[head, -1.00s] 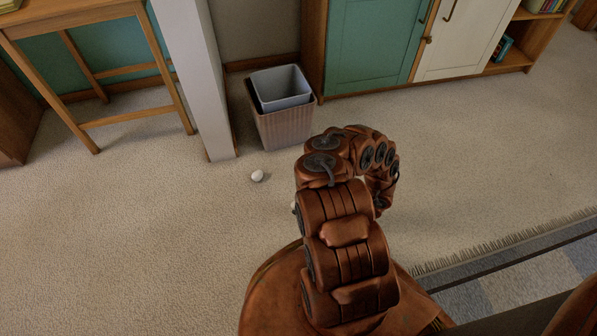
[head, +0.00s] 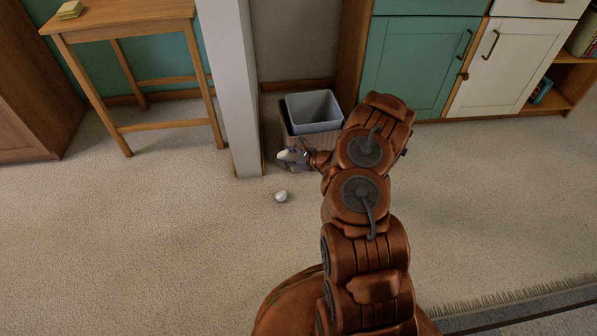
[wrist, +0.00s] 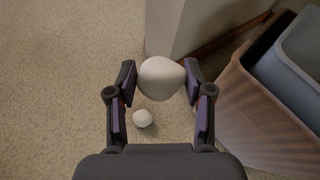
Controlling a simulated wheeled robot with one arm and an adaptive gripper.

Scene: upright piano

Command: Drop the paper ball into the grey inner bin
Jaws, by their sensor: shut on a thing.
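My gripper (head: 291,156) is shut on a white, rounded paper ball (wrist: 161,79), which sits between the fingertips in the wrist view. The grey inner bin (head: 318,128) stands inside a brown outer bin (head: 312,143) by the wall; its inside looks empty where I see it. In the head view my gripper is in front and to the left of the bins, partly over the outer one. In the wrist view the grey inner bin (wrist: 298,60) and the outer bin (wrist: 252,105) are to the right of the held ball.
A second pale ball (head: 281,196) lies on the carpet, also in the wrist view (wrist: 143,118). A pale post (head: 234,100) stands left of the bins. A wooden table (head: 120,30) is further left, a teal cabinet (head: 415,65) to the right. Open carpet lies in front.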

